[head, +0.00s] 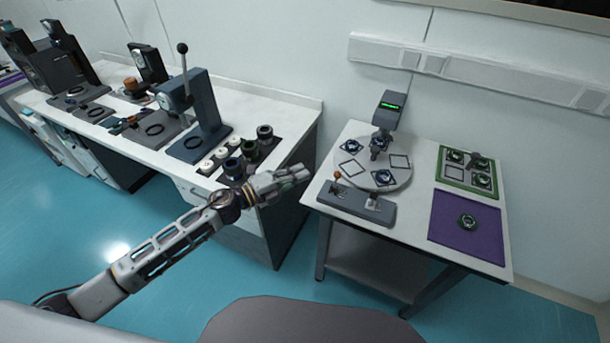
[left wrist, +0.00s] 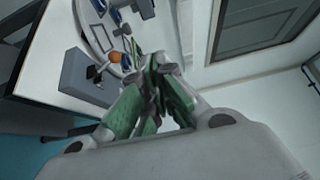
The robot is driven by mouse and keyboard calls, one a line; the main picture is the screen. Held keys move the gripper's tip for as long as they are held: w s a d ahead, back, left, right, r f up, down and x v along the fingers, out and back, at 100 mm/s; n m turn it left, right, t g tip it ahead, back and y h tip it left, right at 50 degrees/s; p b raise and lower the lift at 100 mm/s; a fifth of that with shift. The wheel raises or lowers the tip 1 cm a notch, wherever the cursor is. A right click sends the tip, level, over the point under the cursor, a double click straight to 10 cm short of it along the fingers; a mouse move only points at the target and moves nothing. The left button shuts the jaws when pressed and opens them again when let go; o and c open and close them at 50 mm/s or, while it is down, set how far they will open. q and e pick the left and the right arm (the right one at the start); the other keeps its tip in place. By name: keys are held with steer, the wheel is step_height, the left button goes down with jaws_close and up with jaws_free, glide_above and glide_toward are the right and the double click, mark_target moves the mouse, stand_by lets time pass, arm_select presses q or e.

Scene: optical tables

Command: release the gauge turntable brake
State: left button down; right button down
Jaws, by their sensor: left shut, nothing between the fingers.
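The gauge turntable is a pale round disc (head: 372,172) on the right table, bearing dark round parts and square outlines. A gauge head (head: 388,110) with a green display stands at its back. In front of the disc is a dark grey lever box (head: 355,205). The pictures do not label which lever is the brake. My left gripper (head: 305,173) is shut and empty, left of the orange knob. In the left wrist view the orange knob (left wrist: 115,57) is left of the fingers (left wrist: 160,62), apparently apart.
A green-edged tray (head: 468,188) with round parts and a purple mat (head: 455,240) with one part fill the table's right side. The left bench (head: 290,104) holds a lever press (head: 205,110) and dark cylinders near my left arm. A floor gap separates the tables.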

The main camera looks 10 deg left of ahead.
arm_select(q)
steer(key=shift+s+a+r, duration=0.25)
steer(key=shift+a+r, duration=0.1)
steer(key=shift+a, duration=0.05)
stand_by(0.5)
